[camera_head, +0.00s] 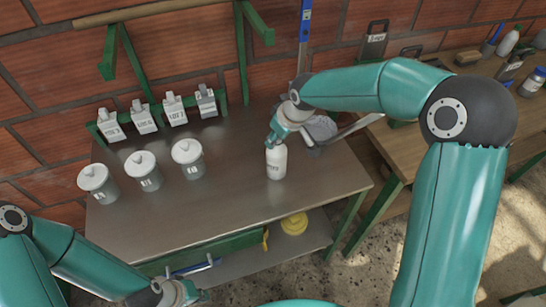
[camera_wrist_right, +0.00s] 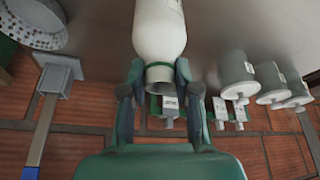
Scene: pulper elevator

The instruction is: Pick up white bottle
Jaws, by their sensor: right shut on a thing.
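My right gripper (camera_head: 277,140) comes from above and is shut on the bottle's upper end. In the right wrist view the bottle (camera_wrist_right: 160,32) sits between the two fingers of the right gripper (camera_wrist_right: 156,76), its neck end toward the palm. My left gripper (camera_head: 182,292) is low at the bottom edge, in front of the table and away from the bottle; its fingers are unclear.
A round grey metal item (camera_head: 322,128) is just right of the bottle. A wooden bench (camera_head: 410,145) stands at right. The table's front middle is clear.

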